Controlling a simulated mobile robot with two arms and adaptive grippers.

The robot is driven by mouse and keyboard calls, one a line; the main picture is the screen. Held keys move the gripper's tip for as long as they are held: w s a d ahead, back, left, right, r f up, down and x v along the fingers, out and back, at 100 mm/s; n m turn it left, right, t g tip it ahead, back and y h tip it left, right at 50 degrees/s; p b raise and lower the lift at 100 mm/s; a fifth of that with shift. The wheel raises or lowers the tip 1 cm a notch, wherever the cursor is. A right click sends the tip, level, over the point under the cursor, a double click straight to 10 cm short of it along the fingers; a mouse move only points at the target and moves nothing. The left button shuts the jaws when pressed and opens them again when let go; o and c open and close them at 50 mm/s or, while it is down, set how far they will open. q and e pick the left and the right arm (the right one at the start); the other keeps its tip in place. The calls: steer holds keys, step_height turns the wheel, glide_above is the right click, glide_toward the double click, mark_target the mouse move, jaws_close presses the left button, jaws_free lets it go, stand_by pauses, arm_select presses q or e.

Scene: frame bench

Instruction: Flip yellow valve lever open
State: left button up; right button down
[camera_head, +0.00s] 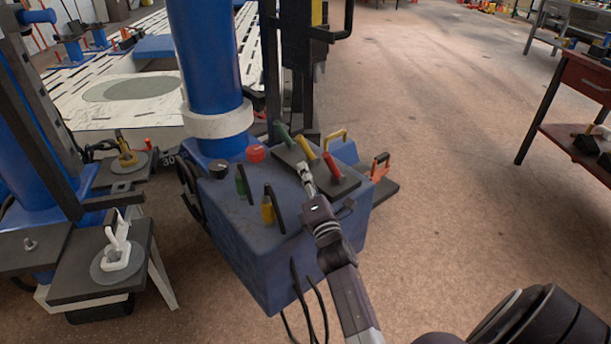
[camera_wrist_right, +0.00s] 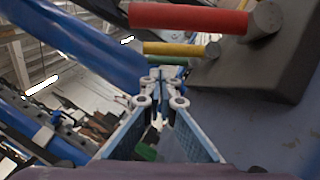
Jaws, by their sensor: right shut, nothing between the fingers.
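The yellow lever (camera_head: 305,147) sits between a green lever (camera_head: 284,133) and a red lever (camera_head: 331,165) on a dark plate on top of a blue box. It tilts up and away from its dark mount. In the right wrist view the yellow lever (camera_wrist_right: 174,49) lies just above the fingertips, between the red lever (camera_wrist_right: 190,18) and the green lever (camera_wrist_right: 166,60). My right gripper (camera_head: 304,168) is shut and empty, close in front of the levers; its fingertips also show in the right wrist view (camera_wrist_right: 167,73). Contact with the yellow lever cannot be told. My left gripper is out of view.
The blue box (camera_head: 262,262) also carries a red button (camera_head: 255,153), a black knob (camera_head: 219,169), and green (camera_head: 240,182) and yellow (camera_head: 268,211) switches. A blue post (camera_head: 208,60) stands behind it. Open floor (camera_head: 450,180) lies to the right.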

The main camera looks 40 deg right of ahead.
mark_target(306, 149)
steer(key=x, duration=0.6)
steer(key=shift+w+f+b, duration=0.1)
steer(key=shift+b, duration=0.2)
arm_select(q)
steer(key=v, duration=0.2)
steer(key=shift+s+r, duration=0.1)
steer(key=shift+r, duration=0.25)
